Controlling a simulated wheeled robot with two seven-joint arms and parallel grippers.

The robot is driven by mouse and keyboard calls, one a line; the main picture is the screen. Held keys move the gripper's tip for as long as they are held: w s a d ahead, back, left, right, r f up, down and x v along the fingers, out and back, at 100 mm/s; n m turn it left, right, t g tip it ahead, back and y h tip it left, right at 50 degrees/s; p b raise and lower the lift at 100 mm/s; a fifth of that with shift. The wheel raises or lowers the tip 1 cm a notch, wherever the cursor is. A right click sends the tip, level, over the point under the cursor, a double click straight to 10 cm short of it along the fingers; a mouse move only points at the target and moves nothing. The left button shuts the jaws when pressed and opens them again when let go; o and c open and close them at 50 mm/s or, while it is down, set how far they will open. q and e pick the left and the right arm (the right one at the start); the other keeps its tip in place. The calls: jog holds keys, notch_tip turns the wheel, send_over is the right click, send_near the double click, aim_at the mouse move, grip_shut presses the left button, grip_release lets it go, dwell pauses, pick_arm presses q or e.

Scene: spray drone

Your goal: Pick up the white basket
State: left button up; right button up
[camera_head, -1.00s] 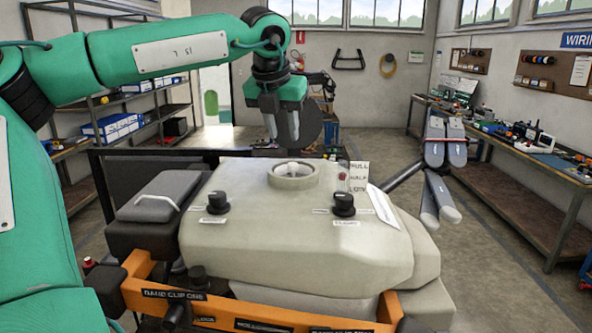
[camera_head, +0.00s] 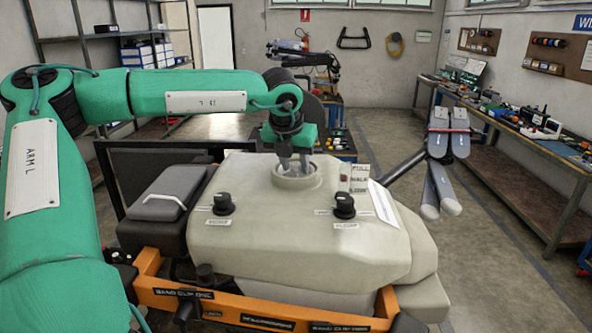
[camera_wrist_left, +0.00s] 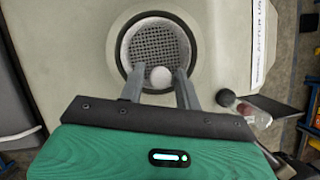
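The white basket (camera_wrist_left: 157,43) is a round mesh strainer sitting in the round opening of the drone's beige tank (camera_head: 300,240). A white round knob (camera_wrist_left: 160,77) shows at its near side in the left wrist view. My left gripper (camera_head: 294,168) reaches down into the raised ring (camera_head: 297,182) of the opening. In the left wrist view its two fingers (camera_wrist_left: 158,83) stand apart on either side of the knob, with gaps visible. In the head view the basket is mostly hidden by the ring and fingers. My right gripper is not in view.
Two black knobs (camera_head: 344,205) stand on the tank in front of the opening. A small labelled card (camera_head: 359,178) is at its right. Folded grey drone arms (camera_head: 440,165) stick out to the right. An orange frame (camera_head: 250,308) runs along the front. A workbench lines the right wall.

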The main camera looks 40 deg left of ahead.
pick_arm(q)
grip_shut()
jog(key=shift+r, duration=0.1)
